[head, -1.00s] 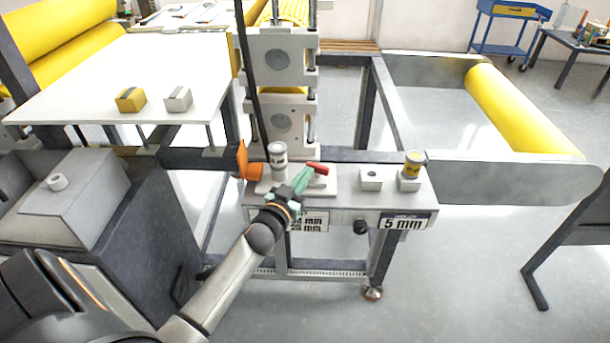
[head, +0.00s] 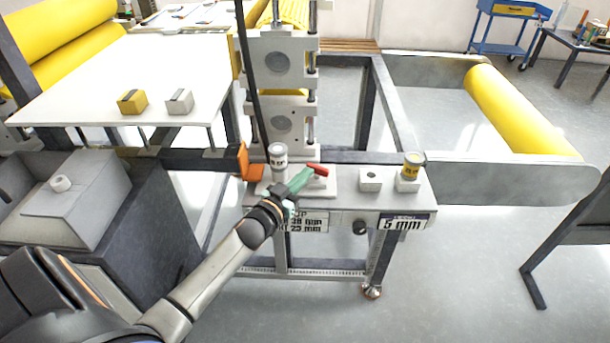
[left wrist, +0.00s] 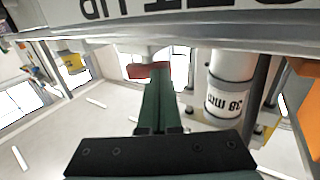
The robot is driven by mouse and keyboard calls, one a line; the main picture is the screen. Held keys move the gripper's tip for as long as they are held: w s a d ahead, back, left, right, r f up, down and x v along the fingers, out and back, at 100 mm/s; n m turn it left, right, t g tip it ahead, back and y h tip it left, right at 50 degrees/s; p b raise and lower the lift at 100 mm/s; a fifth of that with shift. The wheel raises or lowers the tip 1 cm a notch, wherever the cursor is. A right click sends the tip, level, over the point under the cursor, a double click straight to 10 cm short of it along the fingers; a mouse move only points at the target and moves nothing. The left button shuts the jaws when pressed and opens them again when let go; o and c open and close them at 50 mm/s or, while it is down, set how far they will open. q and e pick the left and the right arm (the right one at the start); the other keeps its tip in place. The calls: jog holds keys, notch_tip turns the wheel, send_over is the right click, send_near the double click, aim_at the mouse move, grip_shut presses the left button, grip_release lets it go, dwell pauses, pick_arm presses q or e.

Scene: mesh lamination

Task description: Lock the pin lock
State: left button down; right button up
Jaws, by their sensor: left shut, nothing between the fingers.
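The pin lock's red handle (head: 317,169) sits on the white plate (head: 328,188) on the machine's bench, right of the grey cylinder (head: 278,162). The handle also shows in the left wrist view (left wrist: 136,71), at the fingertips. My left gripper (head: 304,176), with green fingers, is shut and empty, its tips pointing at the red handle from the left. It shows in the left wrist view too (left wrist: 159,72). The tips look very near the handle; I cannot tell whether they touch. The gripper hides part of the lock's base. My right gripper is not in view.
The cylinder marked 38 mm (left wrist: 229,92) stands close beside the fingers. An orange part (head: 246,160) lies left of it. A black knob (head: 360,228) sticks out in front.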

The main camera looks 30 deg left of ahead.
pick_arm(q)
jog(key=shift+a+m+h, duration=0.15)
jog(key=shift+m+h, duration=0.15)
jog(key=shift+h, duration=0.1)
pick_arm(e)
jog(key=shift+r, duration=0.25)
pick_arm(q)
jog(key=shift+w+a+m+h+p, duration=0.2)
jog(key=shift+m+h+p, duration=0.45)
jog(key=shift+h, duration=0.45)
jog(key=shift+w+a, duration=0.1)
jog(key=shift+a, duration=0.05)
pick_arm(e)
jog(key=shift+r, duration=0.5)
pick_arm(q)
jog(key=shift+w+a, duration=0.2)
jog(key=shift+a, duration=0.05)
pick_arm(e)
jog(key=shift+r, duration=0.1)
